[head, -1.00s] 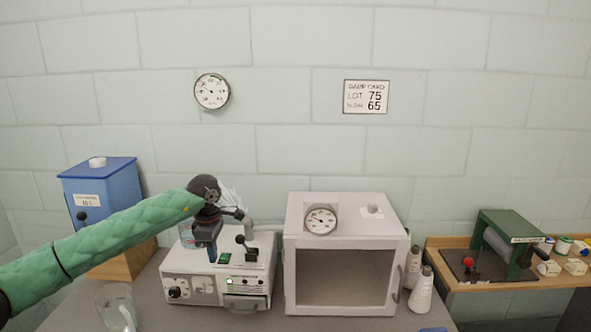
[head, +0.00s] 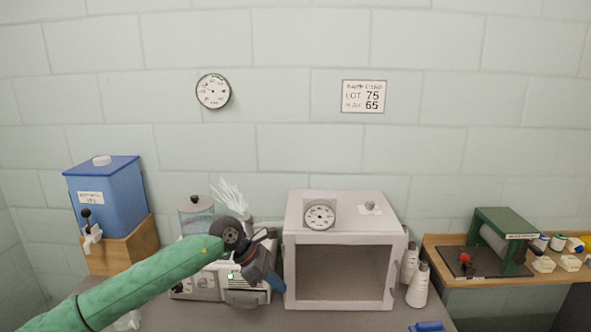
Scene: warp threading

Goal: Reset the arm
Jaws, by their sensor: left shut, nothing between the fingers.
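My left arm, in a green sleeve, comes in from the lower left in the head view. My left gripper (head: 277,284) is shut and empty. It points down and to the right, in front of the right side of the white control box (head: 205,285) and close to the left edge of the white cabinet (head: 290,300). The arm and wrist hide much of the control box's top and its lever. A green light shows on the box front. My right gripper is not in view.
A blue dispenser (head: 115,200) stands on a wooden block at the left. White bottles (head: 418,287) stand right of the cabinet. A green roller device (head: 500,240) sits on the wooden side table. A glass at the lower left is mostly hidden by my arm.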

